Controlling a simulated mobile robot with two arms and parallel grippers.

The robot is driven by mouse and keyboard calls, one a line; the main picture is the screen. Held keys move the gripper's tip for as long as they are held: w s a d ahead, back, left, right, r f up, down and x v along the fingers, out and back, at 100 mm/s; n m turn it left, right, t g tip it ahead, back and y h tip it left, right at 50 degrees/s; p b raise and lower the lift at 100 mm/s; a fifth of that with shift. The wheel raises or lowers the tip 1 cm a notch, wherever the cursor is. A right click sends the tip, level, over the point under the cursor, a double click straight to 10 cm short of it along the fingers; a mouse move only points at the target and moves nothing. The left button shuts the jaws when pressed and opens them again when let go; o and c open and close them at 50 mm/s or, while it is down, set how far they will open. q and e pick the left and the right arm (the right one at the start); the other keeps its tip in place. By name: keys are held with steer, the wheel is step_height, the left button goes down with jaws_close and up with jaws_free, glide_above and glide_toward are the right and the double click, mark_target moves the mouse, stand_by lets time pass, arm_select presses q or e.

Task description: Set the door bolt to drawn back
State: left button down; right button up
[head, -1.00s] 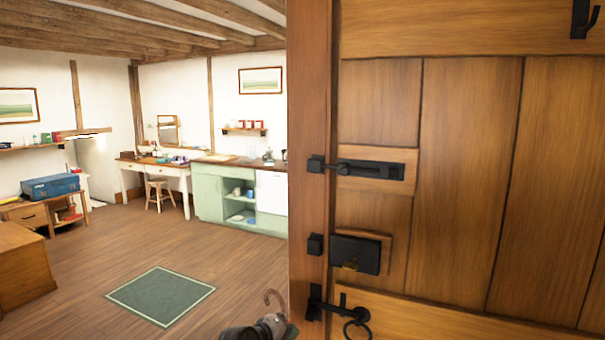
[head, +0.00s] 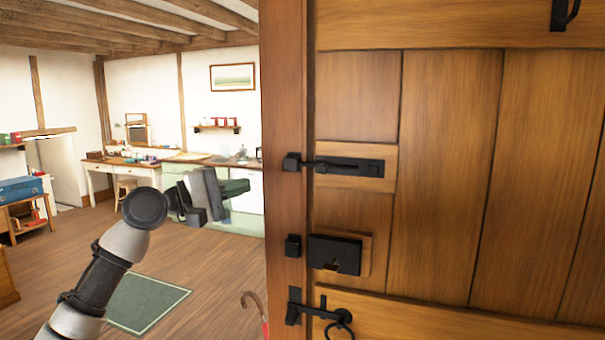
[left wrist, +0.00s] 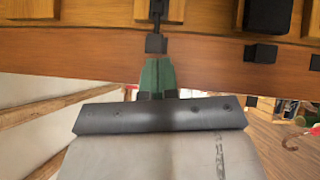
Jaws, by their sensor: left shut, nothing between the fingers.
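The door bolt (head: 350,167) is a black sliding bolt on a wooden block on the plank door (head: 440,160). Its thin rod reaches left to the black keeper (head: 291,162) on the door post (head: 287,60). In the left wrist view the bolt (left wrist: 157,10) is at the top, with the keeper (left wrist: 156,43) just below it. My left gripper (head: 242,187) is shut and empty, left of the post and slightly lower than the bolt. Its green fingers (left wrist: 157,74) point at the keeper without visibly touching it. My right gripper is not in view.
Below the bolt are a black lock box (head: 335,254) and a latch with a ring handle (head: 340,328). A black hook (head: 563,12) is at the upper right. A cane handle (head: 252,298) stands by the post. Open floor lies to the left.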

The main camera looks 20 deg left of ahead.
arm_select(q)
steer(key=p, duration=0.5)
glide_toward(312, 166)
steer(key=x, duration=0.4)
steer(key=shift+w+d, duration=0.15)
steer(key=shift+w, duration=0.05)
steer(key=d+p, duration=0.2)
steer(key=d, duration=0.1)
steer(key=shift+s+d, duration=0.1)
steer(key=shift+d, duration=0.15)
